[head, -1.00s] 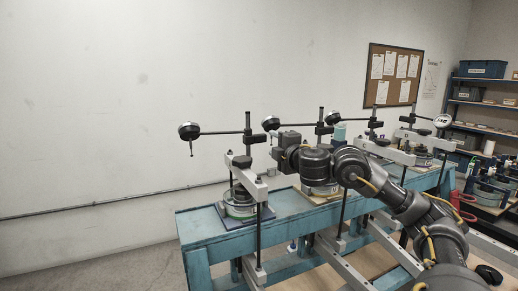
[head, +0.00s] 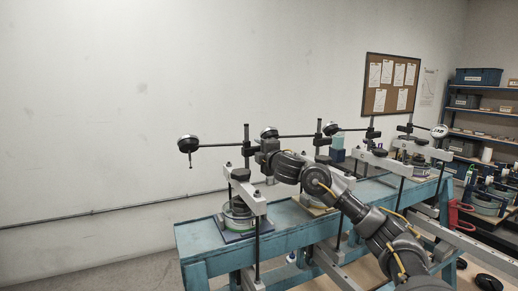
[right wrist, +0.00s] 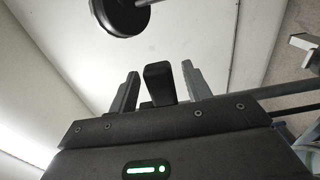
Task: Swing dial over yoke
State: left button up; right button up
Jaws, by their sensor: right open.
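Several dials on rods stand along the blue bench. The leftmost dial (head: 188,144) hangs at the end of its rod, out to the left of its post (head: 246,160). Below is the leftmost yoke (head: 248,197), a pale beam over a round part. My right gripper (head: 262,158) is beside that post, just right of it. In the right wrist view its open fingers (right wrist: 160,88) stand either side of a dark block (right wrist: 158,82); contact cannot be told. A dial (right wrist: 122,14) shows above them. My left gripper is not in view.
Other stations with dials (head: 269,132) and yokes (head: 379,160) stand close along the blue bench (head: 200,236), behind and right of my arm. A shelf (head: 465,133) is at the far right. The space left of the leftmost dial is clear to the wall.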

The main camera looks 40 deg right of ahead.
jog(key=shift+w, duration=0.25)
grip_shut()
jog(key=shift+d, duration=0.1)
